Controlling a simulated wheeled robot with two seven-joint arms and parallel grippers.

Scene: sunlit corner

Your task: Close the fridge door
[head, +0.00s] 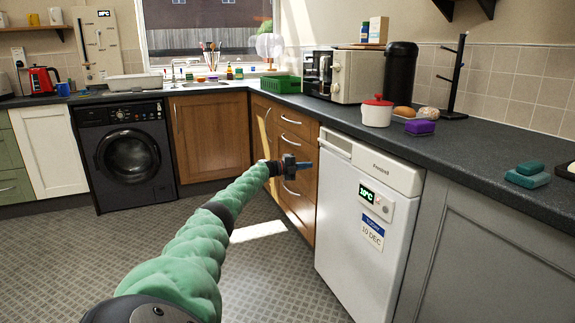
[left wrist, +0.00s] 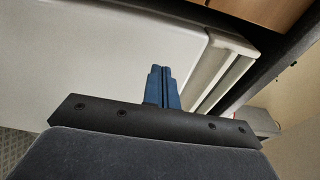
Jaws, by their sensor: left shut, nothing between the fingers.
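The white fridge (head: 345,235) stands under the worktop at the right in the head view. Its door front carries a green-lit display and a date card. The door is flush or nearly so; I cannot tell whether a small gap is left. My left gripper (head: 306,165) is shut and empty, by the fridge's upper left edge, in front of the wooden drawers. In the left wrist view the shut blue fingers (left wrist: 161,72) lie over a white panel (left wrist: 130,50), near its edge strip. Whether they touch it is unclear. My right gripper is not in view.
Wooden drawers (head: 297,205) stand left of the fridge and a grey cabinet (head: 480,260) right of it. The dark worktop (head: 470,155) above holds a red-lidded pot (head: 377,114), a purple sponge (head: 420,127) and a toaster (head: 357,76). The tiled floor (head: 270,275) in front is clear.

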